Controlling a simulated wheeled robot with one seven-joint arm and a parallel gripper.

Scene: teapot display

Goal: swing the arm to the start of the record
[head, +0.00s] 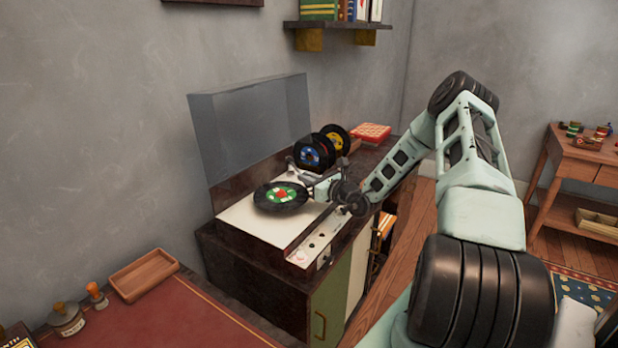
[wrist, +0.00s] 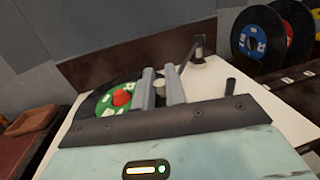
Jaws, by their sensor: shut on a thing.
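A black record with a green label (head: 281,194) lies on the cream deck of the record player (head: 240,225). A red piece sits at its centre; the record also shows in the wrist view (wrist: 100,108). My gripper (head: 309,183) is at the record's right edge, with its two grey fingers close together in the wrist view (wrist: 160,88). They are shut on the tonearm (wrist: 186,58), whose thin tube runs back from the fingers toward its mount at the deck's rear right. The fingers hide the tonearm's front end, so I cannot tell whether its tip touches the record.
The clear lid (head: 250,125) stands open behind the deck. Several records (head: 315,152) stand upright at the back right, near a red box (head: 372,132). A small dark post (wrist: 231,86) rises from the deck right of my fingers. A wooden tray (head: 144,275) lies on the front-left desk.

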